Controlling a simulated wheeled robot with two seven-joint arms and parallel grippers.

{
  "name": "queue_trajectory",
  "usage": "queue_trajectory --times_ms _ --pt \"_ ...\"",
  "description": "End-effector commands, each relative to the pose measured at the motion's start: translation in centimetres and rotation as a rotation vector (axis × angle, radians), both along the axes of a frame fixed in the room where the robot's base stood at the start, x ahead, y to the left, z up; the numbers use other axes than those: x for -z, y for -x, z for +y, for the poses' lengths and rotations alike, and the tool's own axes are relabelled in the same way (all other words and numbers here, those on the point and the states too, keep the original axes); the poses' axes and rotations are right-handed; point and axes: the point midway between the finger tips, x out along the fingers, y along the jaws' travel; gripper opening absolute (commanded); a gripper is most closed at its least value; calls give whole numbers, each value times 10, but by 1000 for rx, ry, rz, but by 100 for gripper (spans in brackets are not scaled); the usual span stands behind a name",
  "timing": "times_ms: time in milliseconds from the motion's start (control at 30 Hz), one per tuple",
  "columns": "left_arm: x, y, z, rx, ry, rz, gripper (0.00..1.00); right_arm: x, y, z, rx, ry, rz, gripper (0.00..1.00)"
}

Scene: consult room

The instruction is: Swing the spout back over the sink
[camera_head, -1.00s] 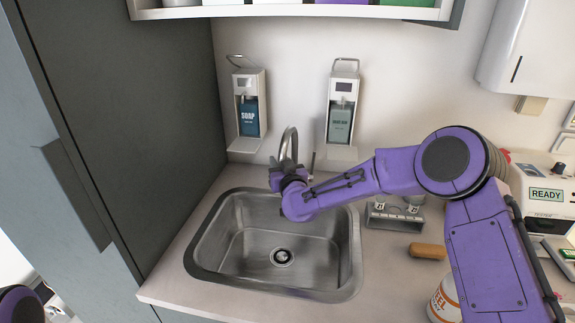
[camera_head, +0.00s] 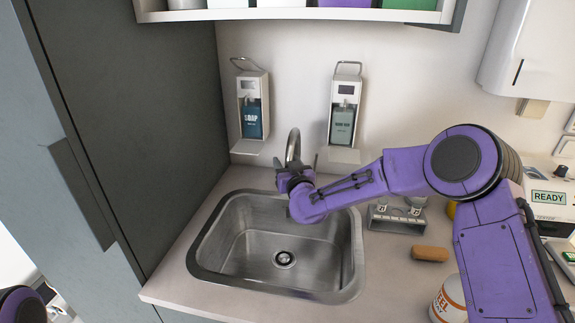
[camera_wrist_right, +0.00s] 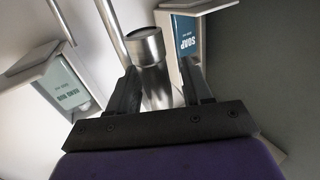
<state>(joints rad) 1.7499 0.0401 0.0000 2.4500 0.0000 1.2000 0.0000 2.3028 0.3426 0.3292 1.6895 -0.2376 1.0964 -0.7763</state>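The steel spout (camera_head: 293,143) is a curved pipe at the back of the steel sink (camera_head: 204,259). Its lower end is hidden behind my right gripper (camera_head: 293,170) in the head view. In the right wrist view, the spout's round end (camera_wrist_right: 146,47) stands between the two dark fingers of my right gripper (camera_wrist_right: 160,85). The fingers are spread around it, with a narrow gap seen on the right side. Contact on the left side is unclear. My left gripper is not in view; only a bit of my left arm shows at the lower left.
A soap dispenser (camera_head: 251,120) and a hand rub dispenser (camera_head: 343,125) hang on the wall behind. A dark cabinet side stands left of the sink. Right of it are a metal rack (camera_head: 396,225), a brown block (camera_head: 430,254) and a white-orange bottle (camera_head: 447,303).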

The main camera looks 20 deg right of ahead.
Motion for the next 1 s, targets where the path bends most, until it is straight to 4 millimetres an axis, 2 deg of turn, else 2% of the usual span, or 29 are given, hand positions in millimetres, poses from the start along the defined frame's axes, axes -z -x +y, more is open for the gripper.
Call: queue_trajectory --times_ms 167,267,500,600,733,1000 --pt "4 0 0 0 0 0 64 3 7 1 -1 1 2 50" --pt "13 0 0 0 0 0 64 4 25 2 -2 1 1 50" --pt "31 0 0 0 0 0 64 3 83 7 -1 1 -2 50" --pt "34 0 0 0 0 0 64 1 98 8 -1 1 -3 50" --pt "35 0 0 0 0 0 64 0 107 8 0 1 -2 50" --pt "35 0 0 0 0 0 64 0 108 8 0 0 -1 50"
